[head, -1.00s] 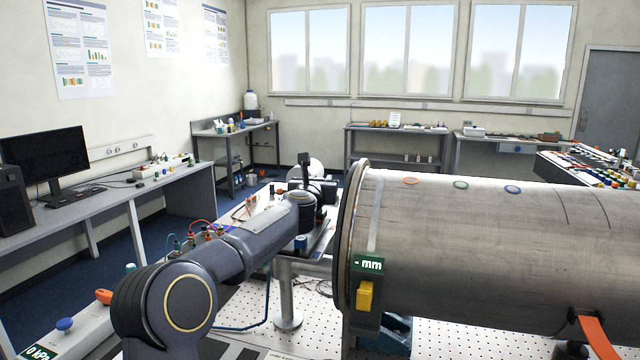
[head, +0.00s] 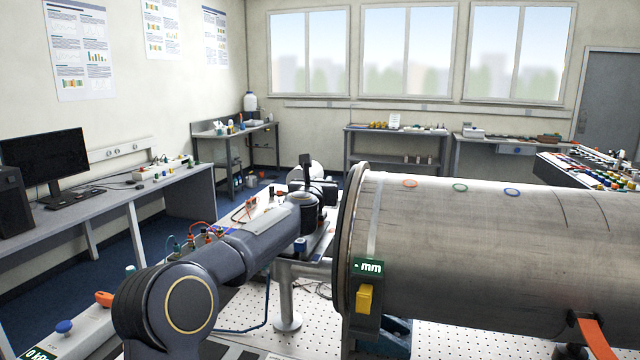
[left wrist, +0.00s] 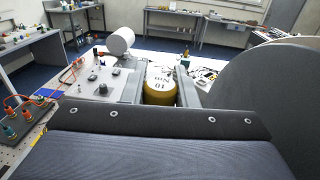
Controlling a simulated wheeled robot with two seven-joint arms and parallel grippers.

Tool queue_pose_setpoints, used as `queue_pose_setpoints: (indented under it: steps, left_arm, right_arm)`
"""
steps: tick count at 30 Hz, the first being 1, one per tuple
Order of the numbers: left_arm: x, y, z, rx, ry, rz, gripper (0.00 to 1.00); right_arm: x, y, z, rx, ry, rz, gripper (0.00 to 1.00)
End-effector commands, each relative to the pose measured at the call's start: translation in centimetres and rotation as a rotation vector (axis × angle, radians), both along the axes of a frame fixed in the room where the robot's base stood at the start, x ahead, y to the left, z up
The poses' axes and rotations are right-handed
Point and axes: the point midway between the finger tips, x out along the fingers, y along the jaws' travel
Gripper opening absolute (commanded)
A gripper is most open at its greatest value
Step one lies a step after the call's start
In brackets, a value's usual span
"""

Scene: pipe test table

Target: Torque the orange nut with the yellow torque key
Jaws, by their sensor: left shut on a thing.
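The yellow torque key (left wrist: 158,92) stands between the fingers of my left gripper (left wrist: 159,80) in the left wrist view. Its pale top reads "10 Nm". The gripper is shut on it. In the head view the left gripper (head: 316,187) is at the far end of my arm, just left of the pipe's flanged end, and its fingers and the key are hidden there. I cannot make out the orange nut in either view. My right gripper is not in view.
A large metal pipe (head: 480,235) fills the right side, its flange (head: 348,240) close to my left gripper. A white cylinder (left wrist: 121,41) and small fittings stand on the left bench.

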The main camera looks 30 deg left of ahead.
Motion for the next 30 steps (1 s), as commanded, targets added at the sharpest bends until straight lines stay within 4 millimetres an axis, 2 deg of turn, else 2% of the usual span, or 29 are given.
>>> queue_pose_setpoints:
  steps: [3, 24, 30]
  left_arm:
    - [0.0, 0.0, 0.9, 0.0, -0.002, -0.001, 0.0]
    - [0.0, 0.0, 3.7, 0.0, -0.002, -0.001, 0.0]
    - [0.0, 0.0, 3.9, 0.0, -0.002, -0.001, 0.0]
  right_arm:
    - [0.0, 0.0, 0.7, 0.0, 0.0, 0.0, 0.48]
    - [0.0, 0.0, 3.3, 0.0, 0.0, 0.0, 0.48]
    - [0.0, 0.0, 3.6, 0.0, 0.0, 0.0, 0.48]
